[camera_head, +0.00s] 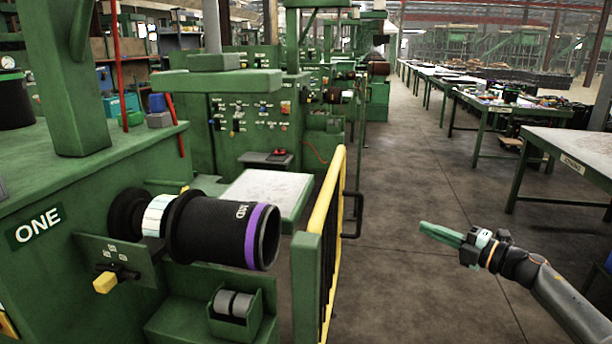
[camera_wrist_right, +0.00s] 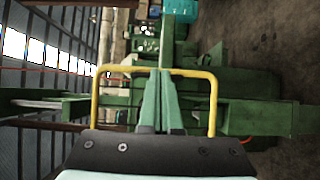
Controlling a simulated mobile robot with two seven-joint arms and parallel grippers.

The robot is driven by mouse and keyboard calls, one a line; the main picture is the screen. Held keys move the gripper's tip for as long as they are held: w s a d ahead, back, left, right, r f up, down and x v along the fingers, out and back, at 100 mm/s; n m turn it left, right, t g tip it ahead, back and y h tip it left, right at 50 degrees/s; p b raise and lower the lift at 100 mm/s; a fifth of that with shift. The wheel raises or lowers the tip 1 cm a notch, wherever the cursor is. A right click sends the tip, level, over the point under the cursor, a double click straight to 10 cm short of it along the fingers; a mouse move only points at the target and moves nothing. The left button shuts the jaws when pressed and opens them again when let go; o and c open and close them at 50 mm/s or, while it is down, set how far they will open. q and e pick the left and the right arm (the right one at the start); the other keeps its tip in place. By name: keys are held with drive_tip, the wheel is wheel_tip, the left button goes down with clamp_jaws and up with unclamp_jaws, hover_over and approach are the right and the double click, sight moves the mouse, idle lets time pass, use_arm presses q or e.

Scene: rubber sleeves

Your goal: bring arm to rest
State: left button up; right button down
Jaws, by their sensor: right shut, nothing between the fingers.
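My right gripper (camera_head: 424,228) is at the right of the head view, over the open aisle floor. Its green fingers point left and are shut with nothing between them. In the right wrist view the right gripper (camera_wrist_right: 164,75) shows its two fingers together at the centre, with a yellow rail behind them. It is apart from the machine. My left gripper is not in view. A black rubber sleeve (camera_head: 215,232) with a purple band sits on the spindle of the machine marked ONE (camera_head: 45,225) at the left.
A yellow-topped guard rail (camera_head: 330,215) stands between the machine and the right arm. A green table (camera_head: 570,150) stands at the right, with more tables behind it. The aisle floor (camera_head: 400,180) is clear.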

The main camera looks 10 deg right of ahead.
drive_tip(key=s+a+f+m+t+h+p, duration=0.1)
drive_tip(key=s+a+f+m+h+p, duration=0.1)
drive_tip(key=s+a+f+m, duration=0.5)
drive_tip(key=s+a+f+m+h+p, duration=0.1)
drive_tip(key=s+a+f+m+p, duration=0.25)
drive_tip(key=a+f, duration=0.45)
use_arm(q)
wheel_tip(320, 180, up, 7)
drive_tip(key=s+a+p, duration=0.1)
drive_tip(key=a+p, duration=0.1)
drive_tip(key=p, duration=0.2)
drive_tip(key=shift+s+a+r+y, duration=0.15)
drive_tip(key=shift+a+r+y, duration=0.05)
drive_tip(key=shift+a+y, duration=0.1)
use_arm(e)
drive_tip(key=s+a+f+m+g+h, duration=0.1)
drive_tip(key=s+a+f+m+g, duration=0.1)
drive_tip(key=s, duration=0.6)
drive_tip(key=s+a+f+m+g+h, duration=0.2)
drive_tip(key=s+f+m, duration=0.2)
drive_tip(key=s, duration=0.5)
drive_tip(key=s+a+f+m+g+h, duration=0.2)
drive_tip(key=s+f+m, duration=0.1)
drive_tip(key=s+m, duration=0.3)
drive_tip(key=shift+s+a+f, duration=0.15)
drive_tip(key=shift+s+f, duration=0.25)
drive_tip(key=shift+s, duration=0.85)
drive_tip(key=shift+m, duration=0.25)
